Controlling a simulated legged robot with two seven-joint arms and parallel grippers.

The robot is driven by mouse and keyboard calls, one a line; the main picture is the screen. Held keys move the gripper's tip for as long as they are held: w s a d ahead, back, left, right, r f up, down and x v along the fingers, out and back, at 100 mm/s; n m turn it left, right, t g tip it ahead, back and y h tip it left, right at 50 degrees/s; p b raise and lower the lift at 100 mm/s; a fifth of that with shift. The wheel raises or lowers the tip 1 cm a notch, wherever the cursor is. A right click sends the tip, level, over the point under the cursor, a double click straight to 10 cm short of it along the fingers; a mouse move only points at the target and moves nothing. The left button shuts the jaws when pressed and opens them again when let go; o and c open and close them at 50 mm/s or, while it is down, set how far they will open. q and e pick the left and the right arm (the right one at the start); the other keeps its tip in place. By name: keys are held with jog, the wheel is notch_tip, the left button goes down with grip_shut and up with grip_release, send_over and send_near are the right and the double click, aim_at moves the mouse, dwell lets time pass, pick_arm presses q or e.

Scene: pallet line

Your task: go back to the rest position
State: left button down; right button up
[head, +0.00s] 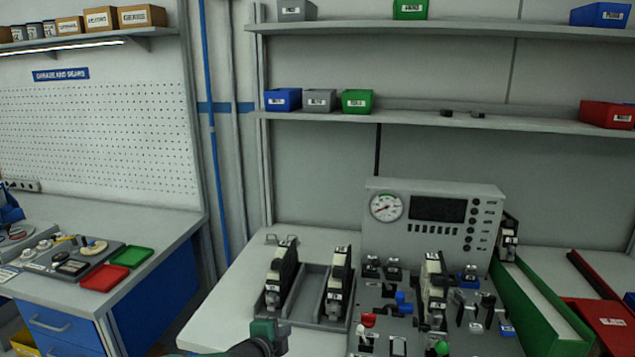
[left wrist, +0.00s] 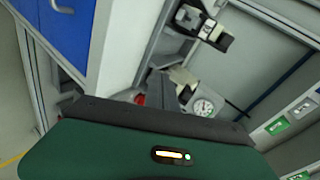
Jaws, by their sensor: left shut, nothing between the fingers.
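My left gripper (head: 268,332) is low in the head view, at the front edge of the bench, left of the control panel. It is shut with nothing in it. In the left wrist view its green body fills the bottom, with the dark fingers (left wrist: 163,90) beyond it. My right gripper is in neither view. A grey rack (head: 307,303) holds two black-and-beige modules, the left one (head: 281,275) and the right one (head: 340,282), both standing upright beyond my gripper and apart from it.
A test panel with a gauge (head: 386,207) stands behind a board of switches and plugs (head: 400,320). A green-walled tray (head: 535,305) and a red bin (head: 605,320) are at the right. Shelves with small bins (head: 320,100) hang above. A side bench (head: 100,215) is at the left.

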pick_arm(q)
jog(key=s+a+n+g+y+p, duration=0.3)
jog(key=s+a+n, duration=0.6)
jog(key=s, duration=0.4)
jog(key=s+a+f+n+g+p, duration=0.1)
jog(key=s+n+g, duration=0.2)
jog(key=s, duration=0.7)
jog(key=s+a+f+n+g+p, duration=0.1)
jog(key=s+f+n+g, duration=0.1)
jog(key=s+n, duration=0.4)
jog(key=s+g, duration=0.1)
jog(key=s, duration=0.3)
jog(key=shift+s+a+f+n+y, duration=0.2)
jog(key=shift+s+n+y, duration=0.1)
jog(key=shift+y, duration=0.1)
